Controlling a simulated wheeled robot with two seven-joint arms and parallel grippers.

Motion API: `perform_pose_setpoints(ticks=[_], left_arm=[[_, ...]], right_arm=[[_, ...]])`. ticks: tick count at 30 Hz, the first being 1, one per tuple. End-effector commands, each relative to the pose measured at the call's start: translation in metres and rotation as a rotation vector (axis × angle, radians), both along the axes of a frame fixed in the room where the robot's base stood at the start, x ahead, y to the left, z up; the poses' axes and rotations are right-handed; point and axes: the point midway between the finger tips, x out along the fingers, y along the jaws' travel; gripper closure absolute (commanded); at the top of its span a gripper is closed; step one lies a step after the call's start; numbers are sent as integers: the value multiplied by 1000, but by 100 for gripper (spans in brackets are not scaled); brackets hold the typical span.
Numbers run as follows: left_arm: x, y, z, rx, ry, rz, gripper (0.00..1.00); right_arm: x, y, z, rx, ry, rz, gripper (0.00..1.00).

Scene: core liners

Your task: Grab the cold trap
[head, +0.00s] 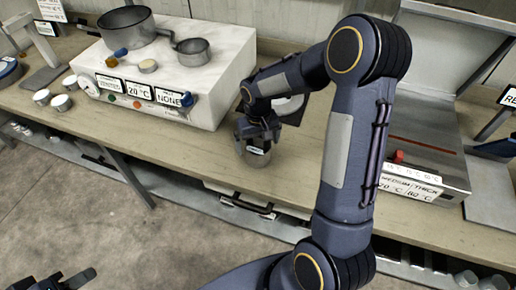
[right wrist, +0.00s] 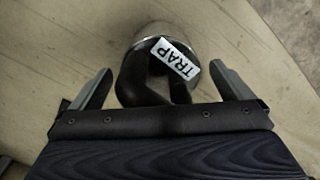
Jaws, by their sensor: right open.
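The cold trap (head: 256,157) is a short grey metal cylinder with a small white label, standing on the bench near its front edge. In the right wrist view the cold trap (right wrist: 176,60) shows a white label reading TRAP, dark curved parts and a metal rim. My right gripper (head: 258,131) is over the top of it. In the wrist view my right gripper (right wrist: 163,88) is open, one finger on each side of the dark parts, with gaps between. My left gripper (head: 62,281) is at the bottom left corner, away from the bench and partly cut off.
A white heating unit (head: 157,85) with pots on top stands left of the trap. A grey metal apparatus (head: 430,140) with a label stands to the right, partly behind my right arm. Several small round tins (head: 60,102) sit at the left. Bench around the trap's front is clear.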

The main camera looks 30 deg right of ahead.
Motion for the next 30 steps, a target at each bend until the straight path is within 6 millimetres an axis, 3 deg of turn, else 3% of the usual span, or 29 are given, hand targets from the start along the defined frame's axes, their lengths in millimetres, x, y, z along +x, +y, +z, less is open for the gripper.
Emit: perform_pose_setpoints(ticks=[2,15,25,30], left_arm=[[0,0,0,0,0,0,64],[0,0,0,0,0,0,64],[0,0,0,0,0,0,64],[0,0,-2,0,0,0,64]], right_arm=[[0,0,0,0,0,0,6],[0,0,0,0,0,0,64],[1,0,4,0,-2,0,64],[1,-1,19,-2,-5,0,64]])
